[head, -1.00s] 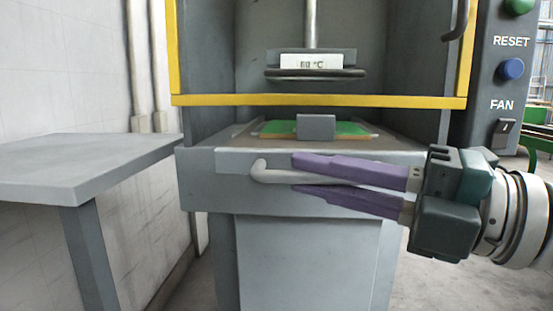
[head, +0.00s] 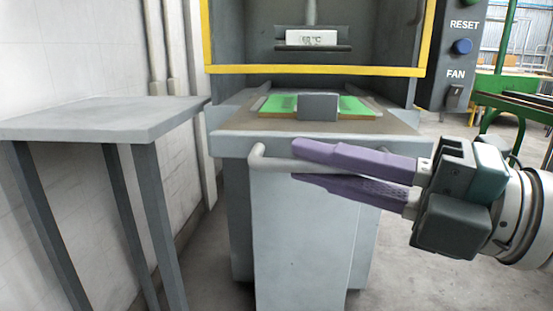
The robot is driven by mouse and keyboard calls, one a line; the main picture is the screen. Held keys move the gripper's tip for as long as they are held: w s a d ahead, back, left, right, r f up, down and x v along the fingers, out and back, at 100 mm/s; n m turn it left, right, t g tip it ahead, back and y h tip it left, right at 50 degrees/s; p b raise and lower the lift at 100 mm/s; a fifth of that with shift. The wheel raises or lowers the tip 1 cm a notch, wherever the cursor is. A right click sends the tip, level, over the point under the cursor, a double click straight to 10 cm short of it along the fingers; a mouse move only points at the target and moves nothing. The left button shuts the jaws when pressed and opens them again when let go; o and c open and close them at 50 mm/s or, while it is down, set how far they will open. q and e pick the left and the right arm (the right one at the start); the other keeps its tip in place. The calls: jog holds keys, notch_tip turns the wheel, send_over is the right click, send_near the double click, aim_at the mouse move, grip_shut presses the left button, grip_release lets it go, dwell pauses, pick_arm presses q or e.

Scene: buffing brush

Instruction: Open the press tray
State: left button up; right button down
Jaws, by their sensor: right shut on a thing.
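The press tray (head: 238,144) is a grey drawer at the front of the press, and it stands out from the press body. A green board (head: 283,103) lies on it behind a small grey block (head: 318,107). A light grey bar handle (head: 256,160) runs across the tray's front. My right gripper (head: 297,162) comes from the right with purple fingers above and below the handle bar, shut on it. The fingers hide much of the handle. My left gripper is not in view.
A grey side table (head: 100,118) stands at the left by the white wall. The press has a yellow frame (head: 315,70) above the tray and a control panel (head: 460,50) with a blue button at the right. Bare floor shows to the right.

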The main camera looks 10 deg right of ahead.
jog(key=c, duration=0.9)
grip_release()
jog(key=shift+s+d+f, duration=0.1)
jog(key=shift+s+d, duration=0.05)
jog(key=shift+d, duration=0.15)
jog(key=v, duration=0.9)
jog(key=shift+s, duration=0.15)
